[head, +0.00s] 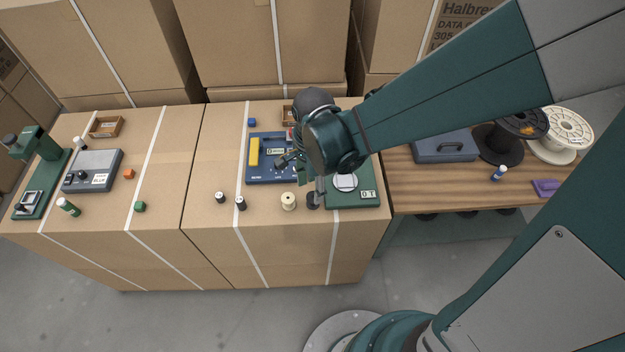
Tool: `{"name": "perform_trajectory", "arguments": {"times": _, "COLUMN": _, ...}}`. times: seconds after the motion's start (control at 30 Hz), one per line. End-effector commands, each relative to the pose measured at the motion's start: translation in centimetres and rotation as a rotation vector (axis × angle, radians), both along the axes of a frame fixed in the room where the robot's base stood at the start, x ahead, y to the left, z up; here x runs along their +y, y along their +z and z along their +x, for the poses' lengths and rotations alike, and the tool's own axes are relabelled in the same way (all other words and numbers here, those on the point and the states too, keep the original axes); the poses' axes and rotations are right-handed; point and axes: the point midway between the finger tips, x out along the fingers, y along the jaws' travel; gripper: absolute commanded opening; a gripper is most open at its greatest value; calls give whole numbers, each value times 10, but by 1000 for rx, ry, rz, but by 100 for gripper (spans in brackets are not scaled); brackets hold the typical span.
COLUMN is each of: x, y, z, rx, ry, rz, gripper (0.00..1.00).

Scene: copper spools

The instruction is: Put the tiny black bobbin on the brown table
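I cannot tell for sure which is the black bobbin. The brown table (415,199) is at the right, with a wood-grain top. My gripper (283,162) is over the blue panel, behind and to the right of both pieces and apart from them. It is small and partly hidden by my wrist, so I cannot tell whether its fingers are open or hold anything.
A cream spool (288,201) and a dark round piece (312,201) stand by the green device (366,198). The blue panel (262,174) lies under my gripper. The brown table holds a blue-grey case (444,147), large black (498,146) and white (567,128) spools; its front-left is bare.

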Motion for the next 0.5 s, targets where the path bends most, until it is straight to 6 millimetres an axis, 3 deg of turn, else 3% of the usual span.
{"name": "perform_trajectory", "arguments": {"times": 0.23, "x": 0, "y": 31, "z": 0, "rx": 0, "ry": 0, "rz": 0, "gripper": 38}}
{"name": "perform_trajectory", "arguments": {"times": 0.5, "x": 0, "y": 51, "z": 0, "rx": 0, "ry": 0, "rz": 0, "gripper": 38}}
